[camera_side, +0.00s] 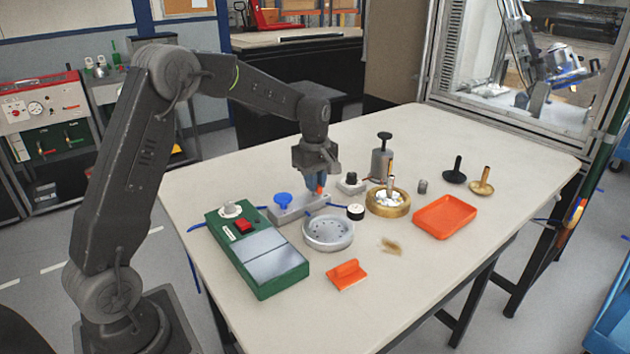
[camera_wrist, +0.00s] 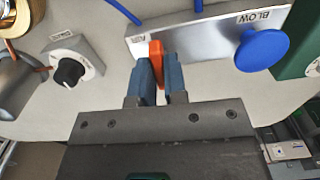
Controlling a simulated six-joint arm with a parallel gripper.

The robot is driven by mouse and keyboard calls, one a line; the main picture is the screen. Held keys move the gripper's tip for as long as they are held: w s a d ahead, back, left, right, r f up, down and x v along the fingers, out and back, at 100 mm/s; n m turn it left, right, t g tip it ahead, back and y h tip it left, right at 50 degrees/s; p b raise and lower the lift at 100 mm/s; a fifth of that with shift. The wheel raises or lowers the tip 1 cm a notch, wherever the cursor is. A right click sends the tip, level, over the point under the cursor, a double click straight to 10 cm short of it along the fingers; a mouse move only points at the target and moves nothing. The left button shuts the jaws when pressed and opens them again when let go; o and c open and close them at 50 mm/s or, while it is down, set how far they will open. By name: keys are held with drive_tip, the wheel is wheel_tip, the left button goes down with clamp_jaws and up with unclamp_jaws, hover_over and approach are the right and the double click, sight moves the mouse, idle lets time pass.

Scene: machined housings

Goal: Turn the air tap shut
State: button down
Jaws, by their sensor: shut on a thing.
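The air tap's orange lever (camera_wrist: 156,50) stands on a metal block (camera_wrist: 207,32) in the wrist view. The block also carries a round blue button (camera_wrist: 263,48) beside a "BLOW" label; the small label near the lever is hard to read. My gripper (camera_wrist: 160,66) has its two blue fingers shut on the lever, one on each side. In the side view my gripper (camera_side: 318,187) points down at the right end of the block (camera_side: 292,211), with a bit of the orange lever (camera_side: 319,189) showing. The lever's base is partly hidden by the fingers.
A small block with a black knob (camera_wrist: 69,71) stands close by. A green box (camera_side: 258,252) and a round metal dish (camera_side: 328,234) sit in front. A brass bowl (camera_side: 388,207), an orange tray (camera_side: 445,217) and an orange scraper (camera_side: 347,274) lie around. The table's front right is clear.

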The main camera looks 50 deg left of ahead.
drive_tip(key=shift+m, duration=0.3)
drive_tip(key=m, duration=0.8)
drive_tip(key=shift+m, duration=0.3)
drive_tip(key=m, duration=0.4)
drive_tip(key=shift+m, duration=2)
drive_tip(key=c, duration=1.2)
unclamp_jaws()
drive_tip(key=shift+o, duration=0.2)
